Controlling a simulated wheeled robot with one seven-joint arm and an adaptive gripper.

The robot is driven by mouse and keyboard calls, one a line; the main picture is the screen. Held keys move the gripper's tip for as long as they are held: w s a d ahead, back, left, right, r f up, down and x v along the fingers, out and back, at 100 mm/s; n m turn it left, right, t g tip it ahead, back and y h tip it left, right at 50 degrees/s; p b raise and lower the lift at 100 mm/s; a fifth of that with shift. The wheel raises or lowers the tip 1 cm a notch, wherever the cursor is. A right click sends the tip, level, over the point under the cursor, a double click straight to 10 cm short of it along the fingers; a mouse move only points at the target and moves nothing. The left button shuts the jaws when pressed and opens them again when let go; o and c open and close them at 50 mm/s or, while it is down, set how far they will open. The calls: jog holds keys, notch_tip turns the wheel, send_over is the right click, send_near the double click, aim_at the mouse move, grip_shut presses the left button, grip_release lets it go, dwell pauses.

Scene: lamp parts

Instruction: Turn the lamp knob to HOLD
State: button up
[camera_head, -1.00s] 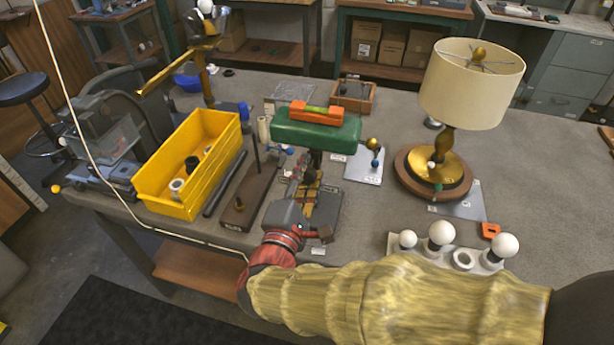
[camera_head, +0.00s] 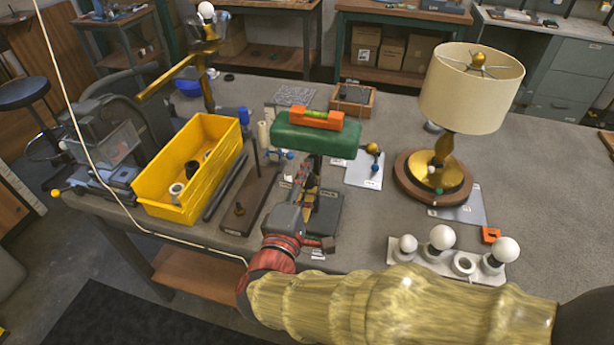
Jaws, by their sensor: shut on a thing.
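The green-shaded lamp (camera_head: 318,140) stands near the middle of the bench, with an orange level (camera_head: 316,119) on its shade. Its dark base (camera_head: 326,214) shows just right of my gripper. My gripper (camera_head: 303,183) is at the front of this lamp, below the shade, and is shut on the lamp knob. The fingers and wrist cover the knob, so its pointer and the HOLD mark cannot be read.
A yellow bin (camera_head: 213,172) and a dark wooden stand (camera_head: 246,212) are to the left. A cream-shaded brass lamp (camera_head: 471,88) stands right. A white holder with bulbs (camera_head: 432,257) is at the front right. The bench's far right is clear.

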jog(key=o, duration=1.2)
jog(key=v, duration=1.2)
